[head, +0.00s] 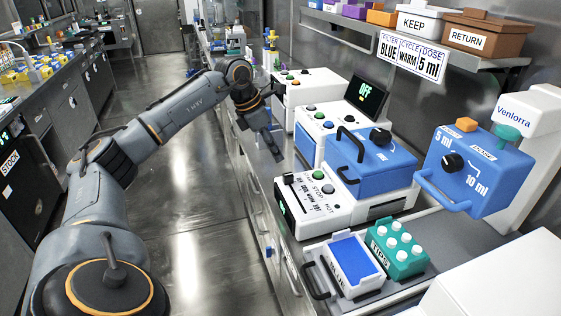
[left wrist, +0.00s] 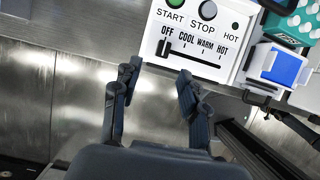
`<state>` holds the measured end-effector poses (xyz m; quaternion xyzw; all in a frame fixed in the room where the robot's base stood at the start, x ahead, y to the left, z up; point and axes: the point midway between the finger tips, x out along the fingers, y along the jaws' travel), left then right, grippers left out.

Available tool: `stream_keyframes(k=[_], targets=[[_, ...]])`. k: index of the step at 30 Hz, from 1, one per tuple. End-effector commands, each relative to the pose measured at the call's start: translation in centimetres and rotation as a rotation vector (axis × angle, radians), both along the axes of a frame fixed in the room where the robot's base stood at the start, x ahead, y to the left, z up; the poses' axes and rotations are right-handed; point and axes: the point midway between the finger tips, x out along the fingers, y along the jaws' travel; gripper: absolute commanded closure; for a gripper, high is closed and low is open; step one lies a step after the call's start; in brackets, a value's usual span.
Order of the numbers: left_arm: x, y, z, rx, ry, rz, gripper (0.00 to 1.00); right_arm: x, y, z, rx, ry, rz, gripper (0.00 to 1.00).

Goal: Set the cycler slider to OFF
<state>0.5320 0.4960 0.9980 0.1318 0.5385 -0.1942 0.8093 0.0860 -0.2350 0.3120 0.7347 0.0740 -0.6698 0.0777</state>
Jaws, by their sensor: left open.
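The cycler (head: 334,215) is a white box with a blue lid, on the bench. Its front panel (left wrist: 195,42) carries a slider marked OFF, COOL, WARM and HOT. The black slider knob (left wrist: 163,48) is at the left end of its track, under OFF; it also shows in the head view (head: 288,178). A tilted dark screen (head: 366,94) reads OFF in green. My left gripper (head: 273,148) is open and empty near the bench edge. In the left wrist view its fingertips (left wrist: 158,75) are just below the knob, apart from it. My right gripper is not in view.
Green START (left wrist: 175,4) and grey STOP (left wrist: 207,10) buttons sit above the slider. A blue-topped tray (head: 352,264) and a teal tips box (head: 398,250) stand nearer on the bench. A blue dosing unit (head: 470,185) is at the right. The aisle floor is clear.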

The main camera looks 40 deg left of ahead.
Motion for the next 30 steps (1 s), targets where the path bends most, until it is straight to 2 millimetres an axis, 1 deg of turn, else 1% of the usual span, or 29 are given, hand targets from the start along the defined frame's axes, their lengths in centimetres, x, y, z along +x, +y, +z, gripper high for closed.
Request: stream_keyframes(k=[1, 3, 7, 26, 30], targets=[[-0.2, 0.2, 0.8, 0.0, -0.004, 0.001, 0.57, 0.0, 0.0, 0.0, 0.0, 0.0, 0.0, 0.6], [-0.5, 0.3, 1.5, 0.0, -0.002, 0.0, 0.57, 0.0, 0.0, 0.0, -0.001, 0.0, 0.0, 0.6], [-0.8, 0.4, 2.2, -0.001, 0.0, 0.0, 0.57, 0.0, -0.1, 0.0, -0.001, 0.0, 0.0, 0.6], [-0.9, 0.5, 2.4, 0.0, 0.0, 0.0, 0.57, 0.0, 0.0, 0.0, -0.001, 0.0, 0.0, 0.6], [-0.9, 0.5, 2.3, 0.0, 0.0, 0.0, 0.57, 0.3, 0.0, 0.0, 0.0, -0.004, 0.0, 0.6]])
